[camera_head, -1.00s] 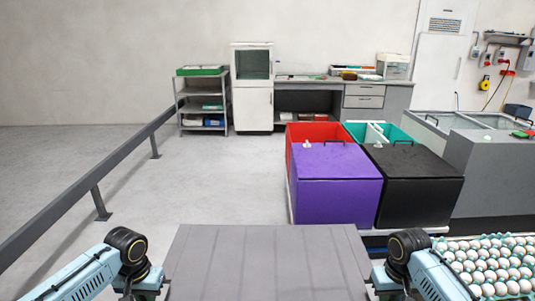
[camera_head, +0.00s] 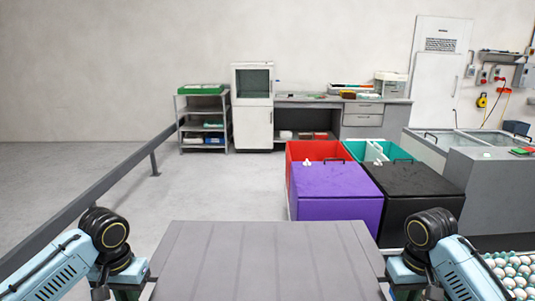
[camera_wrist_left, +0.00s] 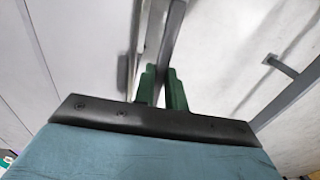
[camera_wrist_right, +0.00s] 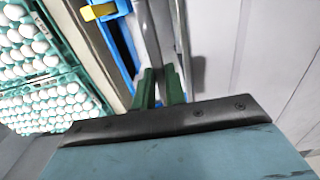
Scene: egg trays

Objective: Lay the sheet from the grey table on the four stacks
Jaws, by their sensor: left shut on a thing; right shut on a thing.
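The sheet (camera_head: 265,262) is a wide, flat grey panel with faint lengthwise lines, low in the middle of the head view. My left gripper (camera_wrist_left: 162,82) is shut on its left edge, and the panel's face (camera_wrist_left: 45,70) fills the left of the left wrist view. My right gripper (camera_wrist_right: 160,82) is shut on its right edge, and its face (camera_wrist_right: 265,60) shows in the right wrist view. The near end of the sheet is cut off by the frame. Egg-filled trays (camera_wrist_right: 35,60) lie beside the right gripper, but I cannot tell how many stacks there are.
Ahead stand a purple box (camera_head: 335,195), a black box (camera_head: 415,195), an open red box (camera_head: 315,150) and a teal one (camera_head: 375,150). A grey rail (camera_head: 100,200) runs along the left. A grey cabinet (camera_head: 490,190) stands right. The floor at left is clear.

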